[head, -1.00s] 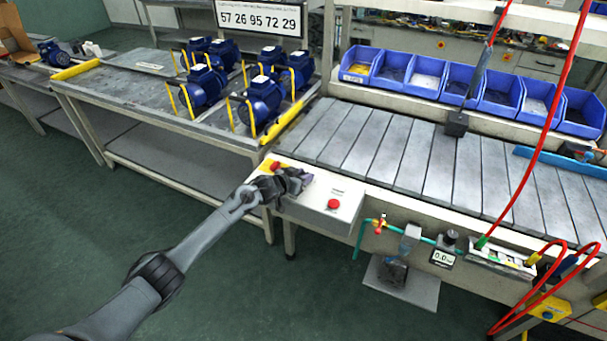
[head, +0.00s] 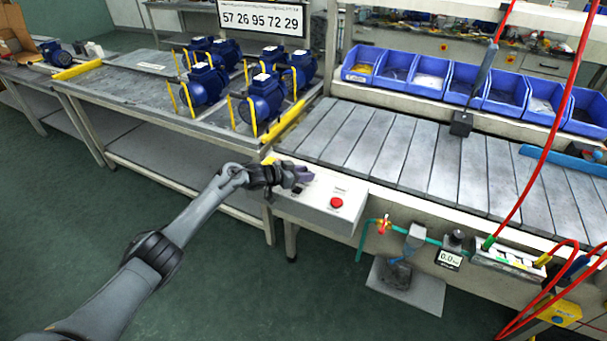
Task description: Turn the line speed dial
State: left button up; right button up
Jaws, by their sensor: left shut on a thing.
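A light grey control box (head: 348,191) is fixed to the near left corner of the slatted line. A red button (head: 336,202) sits on its right part. My left gripper (head: 296,177) is over the left part of the box, shut on a small dark knob, the line speed dial (head: 305,174). The fingers cover most of the dial, so its pointer cannot be read. My right gripper is not in the picture.
The slatted conveyor (head: 390,146) is bare near the box. Blue bins (head: 429,77) stand behind it. Blue pumps (head: 262,97) stand on the left table.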

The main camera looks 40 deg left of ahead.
pick_arm(q)
jog(key=o, duration=1)
jog(key=shift+o, duration=0.2)
jog(key=shift+s+a+r+p, duration=0.15)
jog(key=shift+s+r+p, duration=0.15)
jog(key=shift+s+p, duration=0.15)
jog(key=p+v, duration=0.3)
jog(key=v, duration=0.5)
jog(key=shift+s, duration=0.1)
jog(key=shift+v, duration=0.75)
